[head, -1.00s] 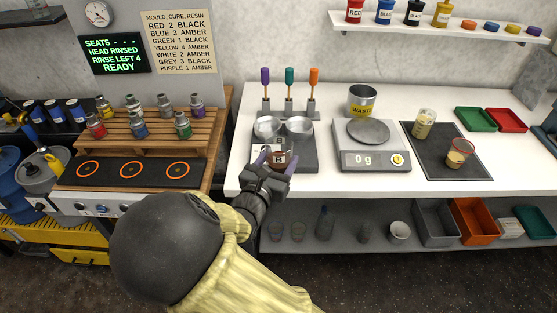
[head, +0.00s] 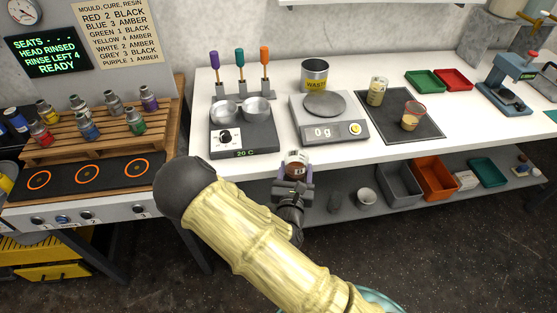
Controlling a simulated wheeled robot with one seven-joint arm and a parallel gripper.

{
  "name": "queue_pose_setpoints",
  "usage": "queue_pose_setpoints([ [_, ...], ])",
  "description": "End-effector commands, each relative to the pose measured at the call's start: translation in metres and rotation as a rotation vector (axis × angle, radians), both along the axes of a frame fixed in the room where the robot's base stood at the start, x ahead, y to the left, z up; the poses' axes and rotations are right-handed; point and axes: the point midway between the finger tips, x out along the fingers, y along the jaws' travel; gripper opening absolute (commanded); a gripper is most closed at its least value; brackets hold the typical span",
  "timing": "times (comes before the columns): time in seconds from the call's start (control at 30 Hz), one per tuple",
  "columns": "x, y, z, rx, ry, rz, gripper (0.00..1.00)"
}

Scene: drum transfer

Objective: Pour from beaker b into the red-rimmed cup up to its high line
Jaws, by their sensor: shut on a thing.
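My gripper (head: 296,180) is shut on beaker b (head: 296,168), a small vessel with dark brown contents and a white label. It holds the beaker about upright in front of the bench's front edge, below the scale in the picture. The red-rimmed cup (head: 411,121) stands on the dark mat (head: 428,130) at the right of the bench, well apart from my gripper. Pale amber contents show in the cup. Its level against the line marks is too small to read.
A second cup (head: 377,92) stands behind and left of the red-rimmed one. The scale (head: 342,136), reading 0 g, lies between my gripper and the waste can (head: 315,80). The hotplate (head: 241,142) with two metal pans is at left. A shelf with bins runs below the bench.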

Motion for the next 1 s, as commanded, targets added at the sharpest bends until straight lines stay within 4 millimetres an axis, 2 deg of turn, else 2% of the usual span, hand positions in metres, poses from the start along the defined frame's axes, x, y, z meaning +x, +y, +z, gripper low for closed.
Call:
queue_pose_setpoints([
  [0.03, 0.001, -0.013, -0.009, -0.006, 0.003, -0.002, 0.25],
  [0.1, 0.004, -0.025, -0.019, -0.006, 0.002, 0.002, 0.25],
  [0.5, 0.016, -0.095, -0.075, -0.004, 0.002, 0.034, 0.25],
  [0.77, 0.021, -0.126, -0.102, -0.003, 0.001, 0.054, 0.25],
  [1.0, 0.025, -0.145, -0.119, -0.002, 0.001, 0.068, 0.25],
])
